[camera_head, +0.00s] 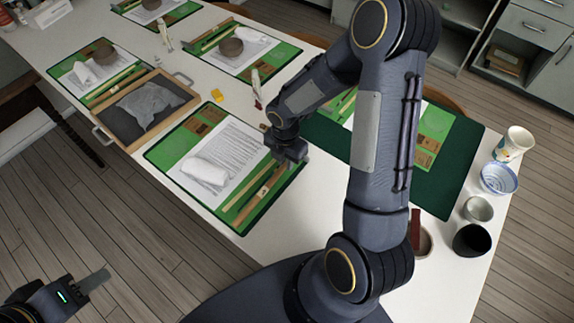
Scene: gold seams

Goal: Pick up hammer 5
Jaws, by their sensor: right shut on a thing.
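My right gripper (291,151) is low over the upper right part of the nearest green mat (160,152). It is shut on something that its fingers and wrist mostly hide. Two slim tan wooden strips or handles (257,196) run along the mat's right side, up towards this gripper. One has a dark mark, and I cannot tell whether either is hammer 5. No hammer head shows clearly. My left gripper (93,281) is at the lower left, over the floor and away from the table. Its fingers are too unclear to read.
A white cloth roll (205,171) lies on the paper of that mat. A wooden tray (98,133) with grey cloth stands to its left. Cups and bowls (478,209) stand at the table's right edge. My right arm hides part of the dark green mat (462,160).

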